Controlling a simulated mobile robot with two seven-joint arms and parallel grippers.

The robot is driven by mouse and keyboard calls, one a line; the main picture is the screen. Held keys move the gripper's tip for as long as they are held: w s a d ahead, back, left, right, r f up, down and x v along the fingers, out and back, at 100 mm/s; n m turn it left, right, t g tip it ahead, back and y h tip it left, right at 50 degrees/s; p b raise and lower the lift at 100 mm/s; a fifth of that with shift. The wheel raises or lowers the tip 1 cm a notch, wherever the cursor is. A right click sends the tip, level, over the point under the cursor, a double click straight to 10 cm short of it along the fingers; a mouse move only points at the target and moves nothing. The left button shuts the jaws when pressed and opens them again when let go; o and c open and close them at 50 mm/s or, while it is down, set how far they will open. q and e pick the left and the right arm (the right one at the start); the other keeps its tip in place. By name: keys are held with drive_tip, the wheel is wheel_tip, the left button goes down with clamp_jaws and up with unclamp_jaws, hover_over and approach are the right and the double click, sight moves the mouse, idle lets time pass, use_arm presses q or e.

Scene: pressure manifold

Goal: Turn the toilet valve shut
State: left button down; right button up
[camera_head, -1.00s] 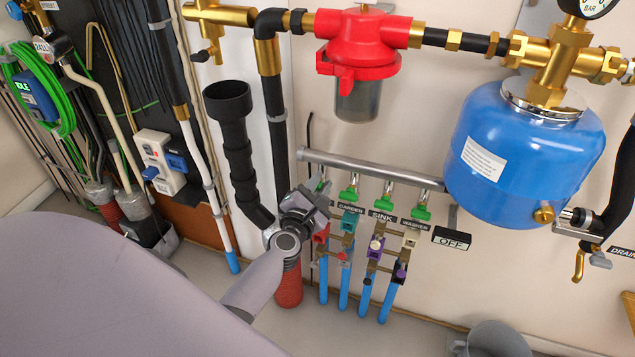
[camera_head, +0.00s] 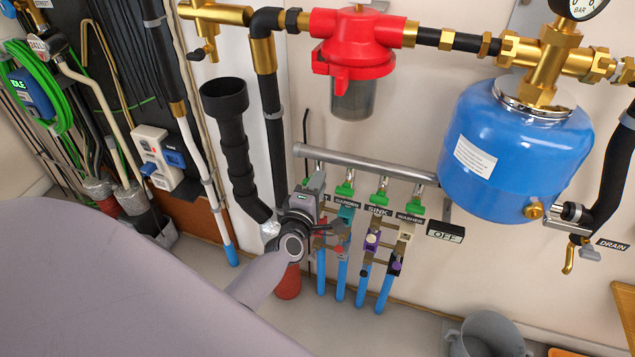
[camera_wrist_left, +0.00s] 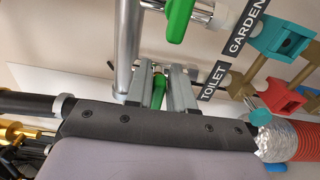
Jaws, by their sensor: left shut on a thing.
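My left gripper (camera_head: 314,184) is at the left end of the row of small valves under the grey pipe. The wrist view shows its two grey fingers (camera_wrist_left: 172,88) shut on a green valve handle (camera_wrist_left: 158,92), beside the TOILET label (camera_wrist_left: 213,80). The other green handles, at GARDEN (camera_head: 345,190), SINK (camera_head: 380,190) and WASHER (camera_head: 417,193), hang to the right, clear of my gripper. My right gripper is not in view.
The grey manifold pipe (camera_head: 365,165) runs just above the valves. A black drain pipe (camera_head: 228,140) stands close on the left. A blue tank (camera_head: 515,150) and an OFF sign (camera_head: 446,231) are to the right. A grey bucket (camera_head: 487,338) stands on the floor.

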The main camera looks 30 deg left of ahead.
use_arm(q)
drive_tip(key=shift+f+m, duration=0.15)
drive_tip(key=shift+m, duration=0.15)
drive_tip(key=c, duration=1.1)
unclamp_jaws()
drive_tip(key=shift+c, duration=0.2)
drive_tip(key=p+v, duration=0.1)
drive_tip(key=v, duration=0.6)
drive_tip(key=shift+s, duration=0.1)
drive_tip(key=s+d+m+g+h+p, duration=0.3)
drive_tip(key=s+d+m+p, duration=0.2)
drive_tip(key=s+m, duration=0.4)
drive_tip(key=s+d+r+m+g+h+p, duration=0.1)
drive_tip(key=s+d+m+g+h+p, duration=0.2)
drive_tip(key=s+m, duration=0.7)
drive_tip(key=d+m+g+p, duration=0.1)
drive_tip(key=d+m+p, duration=0.1)
drive_tip(key=d+m, duration=0.1)
drive_tip(key=shift+r+m+h+p, duration=0.25)
drive_tip(key=shift+m+h+p, duration=0.05)
drive_tip(key=shift+m, duration=0.2)
